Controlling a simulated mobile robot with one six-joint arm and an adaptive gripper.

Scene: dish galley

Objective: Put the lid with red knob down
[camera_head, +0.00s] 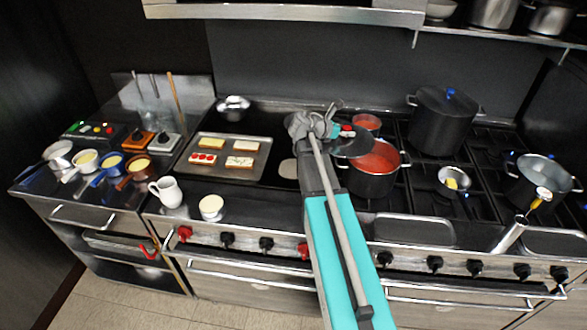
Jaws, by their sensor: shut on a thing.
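The lid with red knob (352,146) is a dark, partly see-through disc near the middle of the view. Its red knob (347,131) sits at the tips of my gripper (341,130), which is shut on it. The lid is held tilted, and in the picture it overlaps the back-left rim of a dark pot of red sauce (372,183). I cannot tell whether it touches that pot. Part of the lid and knob is hidden by my gripper.
A smaller pot of red sauce (367,120) stands just behind. A tall lidded dark pot (441,122) with a blue knob stands to the right. A tray (219,162) with bread slices lies left of my arm. A ladle (511,234) juts over the front edge.

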